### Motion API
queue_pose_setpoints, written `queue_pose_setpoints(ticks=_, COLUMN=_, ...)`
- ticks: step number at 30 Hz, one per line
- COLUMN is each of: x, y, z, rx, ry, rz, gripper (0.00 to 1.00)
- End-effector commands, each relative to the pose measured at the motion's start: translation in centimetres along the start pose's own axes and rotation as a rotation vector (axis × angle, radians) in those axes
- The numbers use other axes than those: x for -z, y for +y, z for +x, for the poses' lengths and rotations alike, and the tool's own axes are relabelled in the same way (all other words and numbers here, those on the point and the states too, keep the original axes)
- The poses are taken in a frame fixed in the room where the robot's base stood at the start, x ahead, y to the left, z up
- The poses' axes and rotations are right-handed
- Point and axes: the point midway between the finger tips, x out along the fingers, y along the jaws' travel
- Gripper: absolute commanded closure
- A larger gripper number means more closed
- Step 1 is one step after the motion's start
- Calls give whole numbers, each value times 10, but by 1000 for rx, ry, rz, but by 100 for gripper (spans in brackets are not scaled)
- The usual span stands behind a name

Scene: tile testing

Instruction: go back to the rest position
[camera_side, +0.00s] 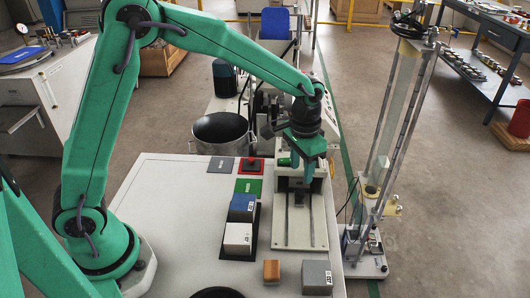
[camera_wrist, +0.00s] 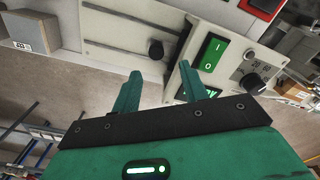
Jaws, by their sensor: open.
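My gripper (camera_side: 301,170) hangs over the machine with the pale base plate (camera_side: 282,236), at the right of the work table. Its fingers point down and nothing is between them. In the wrist view my gripper (camera_wrist: 160,68) shows two green fingers spread well apart and empty. The side view does not show clearly whether the fingers touch the machine.
A black tray (camera_side: 252,238) holds a blue block (camera_side: 242,206) and a whitish block (camera_side: 237,238). A wooden block (camera_side: 271,271) and grey block (camera_side: 316,277) stand in front. Green (camera_side: 248,187), red (camera_side: 250,166) and grey (camera_side: 221,165) squares lie behind. The table's left is clear.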

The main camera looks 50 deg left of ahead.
Motion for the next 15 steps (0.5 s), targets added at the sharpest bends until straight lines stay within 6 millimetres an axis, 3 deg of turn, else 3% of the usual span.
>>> queue_pose_setpoints(ticks=8, x=-21, y=-11, z=-33, rx=1, ry=46, rz=-26, gripper=56)
queue_pose_setpoints(ticks=15, x=-54, y=-25, z=-74, rx=5, ry=115, rz=-63, gripper=56)
